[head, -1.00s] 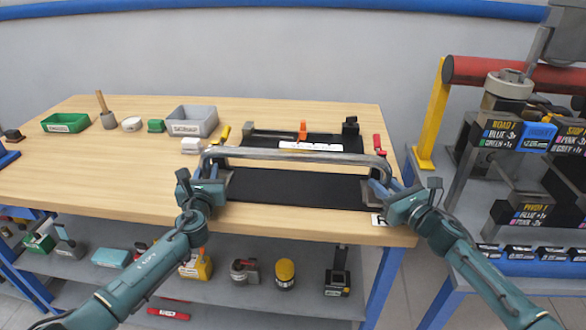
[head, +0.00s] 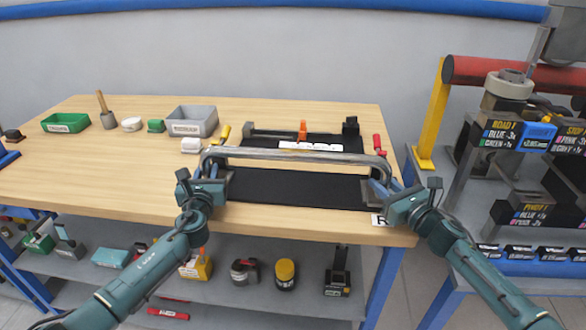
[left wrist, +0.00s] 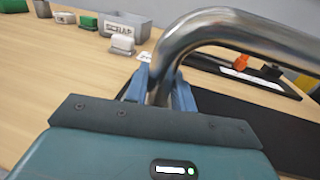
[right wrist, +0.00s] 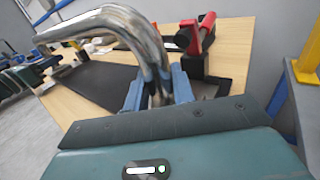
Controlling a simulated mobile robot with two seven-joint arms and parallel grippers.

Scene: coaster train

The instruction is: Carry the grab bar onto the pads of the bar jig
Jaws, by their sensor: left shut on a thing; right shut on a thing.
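The grab bar (head: 290,155) is a shiny metal tube with bent ends. It spans between my two grippers above the black bar jig (head: 280,186). My left gripper (head: 207,180) is shut on the bar's left bent end; its blue fingers grip the tube in the left wrist view (left wrist: 160,92). My right gripper (head: 388,188) is shut on the right bent end, also seen in the right wrist view (right wrist: 157,88). The bar looks about level. Whether the bar touches the pads cannot be told.
A grey scrap bin (head: 193,120), a green tray (head: 66,122) and a mallet (head: 106,112) stand at the table's back left. An orange piece (head: 302,130) stands at the jig's back. A rack (head: 520,150) and yellow post (head: 432,115) stand right. The left tabletop is mostly clear.

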